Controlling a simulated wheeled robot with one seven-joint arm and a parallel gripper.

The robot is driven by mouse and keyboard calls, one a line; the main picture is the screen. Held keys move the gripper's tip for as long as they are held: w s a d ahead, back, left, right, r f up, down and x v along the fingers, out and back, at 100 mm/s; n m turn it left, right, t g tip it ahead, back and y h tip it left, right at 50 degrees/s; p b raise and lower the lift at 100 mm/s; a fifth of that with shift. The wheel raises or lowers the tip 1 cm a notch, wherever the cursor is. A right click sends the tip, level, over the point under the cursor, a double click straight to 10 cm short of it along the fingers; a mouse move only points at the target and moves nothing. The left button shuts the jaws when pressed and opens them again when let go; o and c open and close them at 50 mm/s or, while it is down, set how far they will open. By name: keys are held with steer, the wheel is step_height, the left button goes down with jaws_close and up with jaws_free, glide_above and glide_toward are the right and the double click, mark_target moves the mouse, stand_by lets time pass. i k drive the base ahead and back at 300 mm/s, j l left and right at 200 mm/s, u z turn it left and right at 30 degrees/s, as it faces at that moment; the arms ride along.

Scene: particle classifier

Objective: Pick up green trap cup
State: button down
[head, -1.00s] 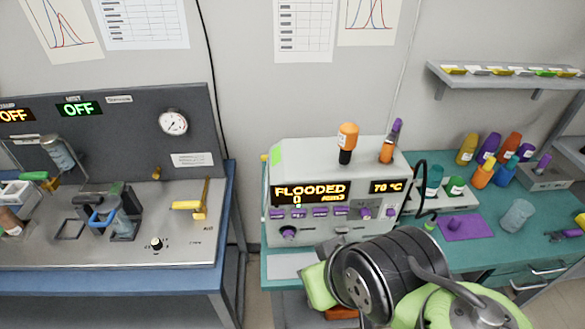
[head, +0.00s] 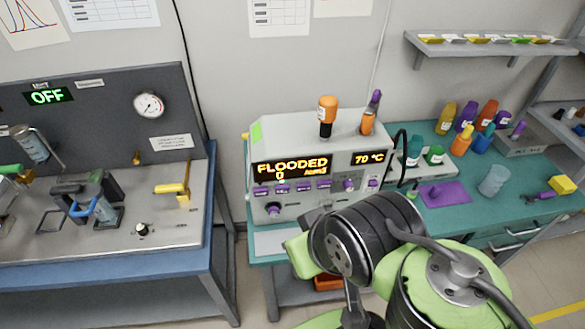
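A cup with a green top (head: 433,156) stands upright on a pale rack at the back of the teal bench, to the right of the white machine. It is the likeliest green trap cup, though it is too small to be sure. A teal-topped cup (head: 413,151) stands just left of it on the same rack. My arm's black and green links fill the lower middle of the head view, in front of the bench. My gripper is not visible, so its place and its hold cannot be told.
The white machine (head: 292,140) reads "FLOODED" and "70 °C". A black hose (head: 400,148) arches beside the rack. A purple mat (head: 446,194), a clear beaker (head: 493,180) and several coloured bottles crowd the bench. A yellow block (head: 562,185) is at its right.

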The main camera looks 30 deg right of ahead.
mark_target(435, 154)
steer(key=z, duration=2)
